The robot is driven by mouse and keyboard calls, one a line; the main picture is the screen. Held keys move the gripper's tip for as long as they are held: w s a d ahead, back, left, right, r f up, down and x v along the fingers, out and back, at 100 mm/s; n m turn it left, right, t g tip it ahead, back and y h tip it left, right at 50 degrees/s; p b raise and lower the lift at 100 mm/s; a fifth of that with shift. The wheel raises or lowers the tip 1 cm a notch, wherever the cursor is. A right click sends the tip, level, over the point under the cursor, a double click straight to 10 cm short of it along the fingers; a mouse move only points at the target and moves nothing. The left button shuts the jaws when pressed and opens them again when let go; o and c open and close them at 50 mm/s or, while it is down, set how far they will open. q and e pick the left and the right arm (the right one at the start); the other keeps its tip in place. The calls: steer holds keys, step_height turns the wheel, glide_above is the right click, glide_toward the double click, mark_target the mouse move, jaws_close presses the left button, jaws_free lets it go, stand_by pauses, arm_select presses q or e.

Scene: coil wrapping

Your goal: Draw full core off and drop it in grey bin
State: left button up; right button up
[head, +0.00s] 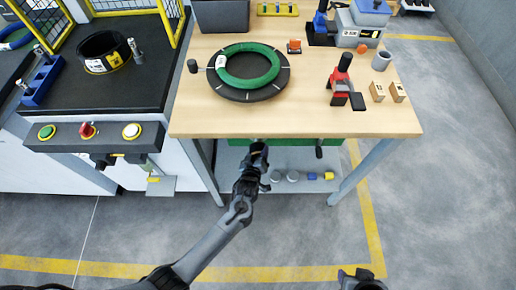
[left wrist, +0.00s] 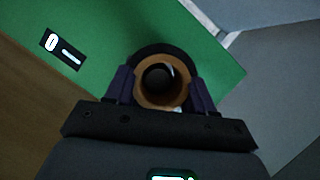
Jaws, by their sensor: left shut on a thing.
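My left gripper (head: 258,150) is at the front edge of the wooden table, in front of a green panel under the tabletop. In the left wrist view the two fingers (left wrist: 160,92) are shut on the brown ring-shaped core (left wrist: 145,92), one on each side. A dark round part shows inside the core, and a black rim shows behind it against the green panel (left wrist: 205,55). I cannot tell whether the core is still seated there. A dark grey open bin (head: 221,17) stands at the table's back left. Part of my right arm (head: 361,280) shows at the bottom edge; its fingers are unclear.
The table (head: 300,122) carries a green coil (head: 249,83) on a black disc, a red-and-black tool (head: 341,83), wooden blocks (head: 377,92) and a grey cup (head: 381,61). A lower shelf (head: 235,165) holds small items. A button console (head: 95,133) stands left. The floor in front is clear.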

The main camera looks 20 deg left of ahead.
arm_select(q)
steer(key=shift+s+d+p, duration=0.3)
steer(key=shift+s+p, duration=0.15)
steer(key=shift+s, duration=0.35)
steer(key=shift+s+d+p, duration=0.35)
steer(key=shift+s+p, duration=0.1)
steer(key=shift+s, duration=0.4)
steer(key=shift+s+d+p, duration=0.3)
steer(key=shift+s+p, duration=0.15)
steer(key=shift+s, duration=0.35)
steer(key=shift+r, duration=0.15)
stand_by(0.4)
